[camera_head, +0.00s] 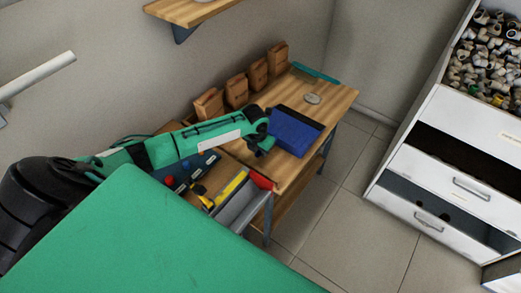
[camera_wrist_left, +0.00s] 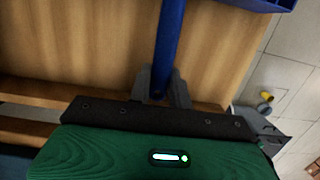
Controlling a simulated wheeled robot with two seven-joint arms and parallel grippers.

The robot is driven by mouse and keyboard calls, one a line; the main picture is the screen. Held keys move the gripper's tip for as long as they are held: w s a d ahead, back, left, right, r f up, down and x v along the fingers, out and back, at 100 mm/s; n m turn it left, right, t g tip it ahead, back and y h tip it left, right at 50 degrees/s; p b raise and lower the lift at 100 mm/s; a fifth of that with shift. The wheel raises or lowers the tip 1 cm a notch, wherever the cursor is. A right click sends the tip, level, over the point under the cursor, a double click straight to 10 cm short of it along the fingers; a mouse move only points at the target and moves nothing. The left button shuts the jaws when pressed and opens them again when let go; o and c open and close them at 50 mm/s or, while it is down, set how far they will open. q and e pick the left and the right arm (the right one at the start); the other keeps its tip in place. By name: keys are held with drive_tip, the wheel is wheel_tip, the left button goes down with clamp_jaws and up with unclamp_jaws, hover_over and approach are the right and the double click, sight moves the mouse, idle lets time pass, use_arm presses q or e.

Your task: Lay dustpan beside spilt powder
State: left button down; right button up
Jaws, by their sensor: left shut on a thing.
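The blue dustpan (camera_head: 295,133) is over the right part of the wooden workbench, its dark edge towards the back. My left gripper (camera_head: 262,146) is at its left side, shut on its handle. In the left wrist view the blue handle (camera_wrist_left: 169,40) runs up from between the fingers of my left gripper (camera_wrist_left: 160,88), and part of the pan shows at the top right. I cannot tell whether the pan touches the bench. A small pale grey round patch (camera_head: 312,98), apparently the spilt powder, lies on the bench behind the dustpan. My right gripper is out of view.
Several brown paper bags (camera_head: 257,74) stand along the wall side of the workbench (camera_head: 340,97). A teal strip (camera_head: 315,73) lies at its far end. A grey tool holder (camera_head: 240,205) is at the near end. White drawers (camera_head: 440,173) stand right, across clear floor.

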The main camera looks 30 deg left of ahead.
use_arm(q)
drive_tip(key=shift+s+f, duration=0.1)
drive_tip(key=c, duration=1.2)
unclamp_jaws()
wheel_tip(320, 180, up, 14)
drive_tip(key=s+b, duration=0.2)
drive_tip(key=shift+b, duration=0.4)
drive_tip(key=shift+a, duration=0.1)
